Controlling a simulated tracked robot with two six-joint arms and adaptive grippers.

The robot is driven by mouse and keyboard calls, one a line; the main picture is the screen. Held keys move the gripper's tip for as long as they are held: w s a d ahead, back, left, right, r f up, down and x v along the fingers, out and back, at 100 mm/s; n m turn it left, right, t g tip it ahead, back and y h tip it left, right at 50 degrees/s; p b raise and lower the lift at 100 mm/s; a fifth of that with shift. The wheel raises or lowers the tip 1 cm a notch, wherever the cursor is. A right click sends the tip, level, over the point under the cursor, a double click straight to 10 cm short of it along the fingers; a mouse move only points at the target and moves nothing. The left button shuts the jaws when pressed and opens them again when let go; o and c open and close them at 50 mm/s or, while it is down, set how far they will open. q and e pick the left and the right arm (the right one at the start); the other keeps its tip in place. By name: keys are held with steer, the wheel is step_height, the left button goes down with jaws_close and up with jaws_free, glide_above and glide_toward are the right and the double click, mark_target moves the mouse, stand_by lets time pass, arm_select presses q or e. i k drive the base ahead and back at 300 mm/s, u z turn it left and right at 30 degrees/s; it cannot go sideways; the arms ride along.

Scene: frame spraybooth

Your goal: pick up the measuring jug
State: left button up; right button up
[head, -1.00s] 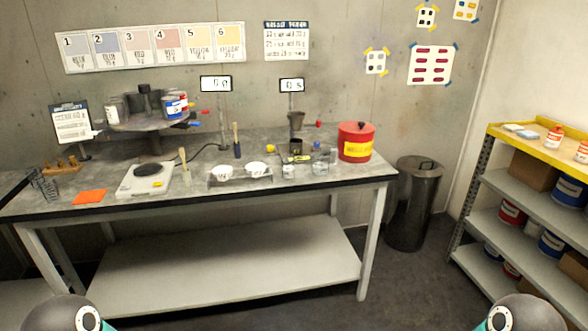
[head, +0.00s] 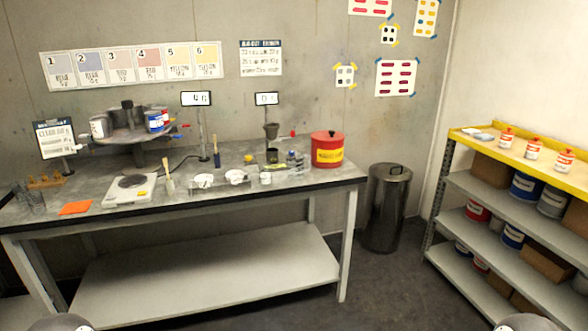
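The measuring jug is too small to single out for certain. A small clear vessel with a bluish tint (head: 292,159) stands at the right part of the workbench (head: 330,182), left of the red canister (head: 327,149), and may be it. A small clear cup (head: 266,178) stands nearer the front edge. Neither gripper is in view. Only rounded parts of my own arms show at the bottom edge, well short of the bench.
White bowls (head: 236,177), a scale (head: 131,188), an orange sheet (head: 75,207) and a turntable of cans (head: 137,135) crowd the bench. A metal bin (head: 385,210) stands right of it. A yellow-topped shelf (head: 490,148) stands far right. Floor between them is clear.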

mark_target(295, 159)
steer(key=z, duration=0.05)
steer(key=i, duration=0.9)
steer(key=u, duration=0.2)
steer(key=k, duration=0.9)
steer(key=z, duration=0.3)
steer(key=i, duration=0.95)
steer(key=u, duration=1.4)
